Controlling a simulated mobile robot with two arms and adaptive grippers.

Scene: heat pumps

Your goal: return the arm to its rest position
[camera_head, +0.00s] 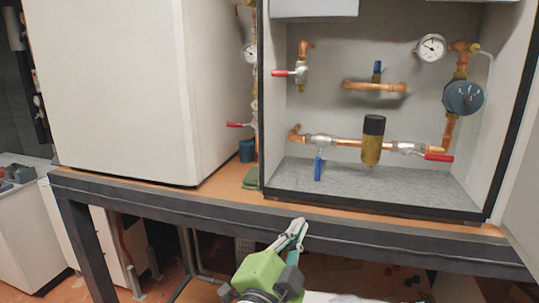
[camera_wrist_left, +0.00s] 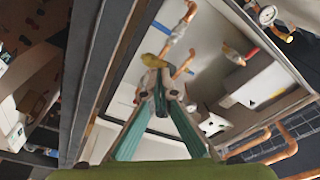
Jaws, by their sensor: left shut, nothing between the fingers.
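My left gripper (camera_head: 298,225) shows at the bottom middle of the head view, with its green body below and its fingertips together. It is shut and empty. It points up and forward, in front of the dark front edge of the workbench (camera_head: 150,197) in the picture. In the left wrist view the two green-sided fingers of the left gripper (camera_wrist_left: 158,72) converge, with pipework behind them. My right gripper is in neither view.
An open panel box holds copper pipes (camera_head: 375,87), a pressure gauge (camera_head: 432,47), a brass filter (camera_head: 371,150) and valves with red handles (camera_head: 438,157) and a blue handle (camera_head: 318,168). A large white cabinet (camera_head: 115,90) stands left. The bench front edge lies close to the gripper.

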